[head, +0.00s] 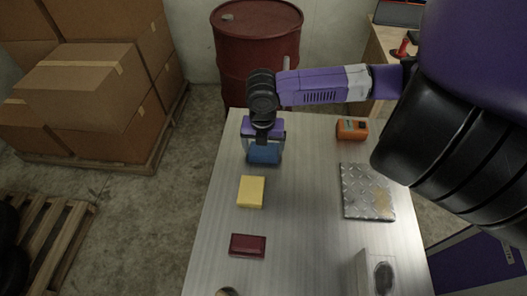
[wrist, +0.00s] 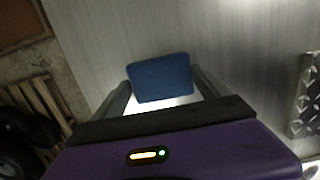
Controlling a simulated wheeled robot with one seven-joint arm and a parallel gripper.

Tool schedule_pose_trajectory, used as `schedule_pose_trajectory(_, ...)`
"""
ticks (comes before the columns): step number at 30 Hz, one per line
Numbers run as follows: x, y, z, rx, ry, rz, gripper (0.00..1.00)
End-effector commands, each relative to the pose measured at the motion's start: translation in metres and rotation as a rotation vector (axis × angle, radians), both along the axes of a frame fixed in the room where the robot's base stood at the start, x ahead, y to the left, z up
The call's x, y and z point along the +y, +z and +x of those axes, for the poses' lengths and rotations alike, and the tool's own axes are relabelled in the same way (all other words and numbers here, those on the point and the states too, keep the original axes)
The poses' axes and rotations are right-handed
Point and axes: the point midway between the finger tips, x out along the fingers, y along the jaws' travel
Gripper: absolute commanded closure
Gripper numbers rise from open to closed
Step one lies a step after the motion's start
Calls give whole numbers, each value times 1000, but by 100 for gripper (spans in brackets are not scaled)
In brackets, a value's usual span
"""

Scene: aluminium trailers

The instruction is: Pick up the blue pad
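In the head view the blue pad (head: 263,153) sits near the far left of the table, partly hidden by my gripper (head: 263,158). My gripper is open and points down over the pad. In the wrist view my gripper (wrist: 163,92) shows its fingers spread on either side of the pad.
The table (head: 300,200) also holds a yellow block (head: 251,191), a dark red block (head: 248,245), an orange device (head: 352,128) and a diamond-plate sheet (head: 367,191). A red barrel (head: 257,45) stands behind it. Boxes (head: 90,95) are stacked at left.

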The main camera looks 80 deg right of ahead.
Motion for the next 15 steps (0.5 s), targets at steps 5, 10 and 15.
schedule_pose_trajectory(5, 0, 0, 0, 0, 0, 0, 53)
schedule_pose_trajectory(10, 0, 1, 0, 0, 0, -1, 53)
schedule_pose_trajectory(15, -1, 9, 0, 0, 0, -2, 53)
